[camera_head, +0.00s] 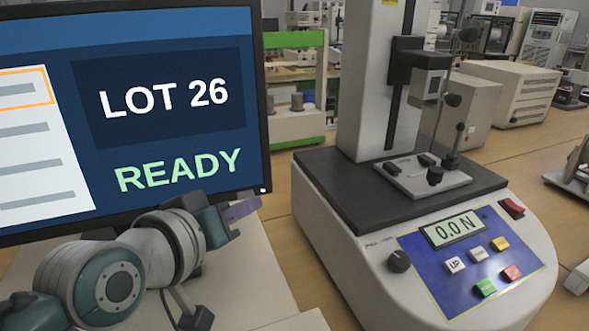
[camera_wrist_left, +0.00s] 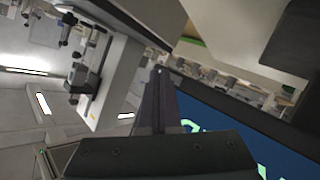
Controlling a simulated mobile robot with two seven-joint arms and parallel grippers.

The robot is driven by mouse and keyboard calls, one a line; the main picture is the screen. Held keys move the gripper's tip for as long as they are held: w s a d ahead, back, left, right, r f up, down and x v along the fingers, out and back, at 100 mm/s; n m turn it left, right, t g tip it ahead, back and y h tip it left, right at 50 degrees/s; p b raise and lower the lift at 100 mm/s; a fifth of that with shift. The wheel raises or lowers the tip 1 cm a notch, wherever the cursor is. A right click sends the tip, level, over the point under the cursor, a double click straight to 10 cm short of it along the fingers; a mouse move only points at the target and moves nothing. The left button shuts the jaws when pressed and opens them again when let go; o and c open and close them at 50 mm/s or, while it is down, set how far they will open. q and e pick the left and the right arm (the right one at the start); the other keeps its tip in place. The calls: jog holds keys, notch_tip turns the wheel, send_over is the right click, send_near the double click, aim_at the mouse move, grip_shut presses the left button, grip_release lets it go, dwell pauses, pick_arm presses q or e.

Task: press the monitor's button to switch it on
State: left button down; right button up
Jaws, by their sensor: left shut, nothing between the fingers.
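The monitor (camera_head: 170,100) stands at the left in the head view, with its screen lit and reading "LOT 26" and "READY". A small light spot, possibly its button or power light (camera_head: 263,190), shows at the lower right corner of the bezel. My left gripper (camera_head: 243,209) is shut and empty, just below and left of that corner. I cannot tell whether it touches the monitor. In the left wrist view the shut fingers (camera_wrist_left: 159,90) point up the picture, and the blue screen (camera_wrist_left: 225,125) is at the lower right. My right gripper is out of view.
A force tester (camera_head: 420,230) reading "0.0 N" stands right of the monitor, with a column and several coloured buttons. A narrow strip of wooden table lies between them. A green-framed device (camera_head: 295,40) and beige instrument boxes (camera_head: 510,93) stand behind.

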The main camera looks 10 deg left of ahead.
pick_arm(q)
jog(key=s+d+p, duration=0.2)
jog(key=s, duration=0.1)
jog(key=s+d+p, duration=0.1)
jog(key=shift+s+d+r, duration=0.15)
jog(key=shift+s+r, duration=0.05)
jog(key=shift+s, duration=0.2)
jog(key=s+a+m+g, duration=0.1)
jog(key=s+g, duration=0.1)
jog(key=s, duration=0.2)
jog(key=s+a+f+m+g, duration=0.1)
jog(key=s+m+g, duration=0.1)
jog(key=s, duration=0.2)
jog(key=s+m+g, duration=0.1)
jog(key=s+g, duration=0.1)
jog(key=s, duration=0.2)
jog(key=shift+s+a+f, duration=0.3)
jog(key=shift+s+a, duration=0.05)
jog(key=shift+a, duration=0.05)
jog(key=s+a+r+m+g+y, duration=0.2)
jog(key=s+a+g, duration=0.2)
jog(key=s, duration=0.6)
notch_tip(320, 180, up, 38)
jog(key=p, duration=3.7)
jog(key=shift+d+p, duration=0.25)
jog(key=shift+p, duration=0.15)
jog(key=shift+s+f, duration=0.1)
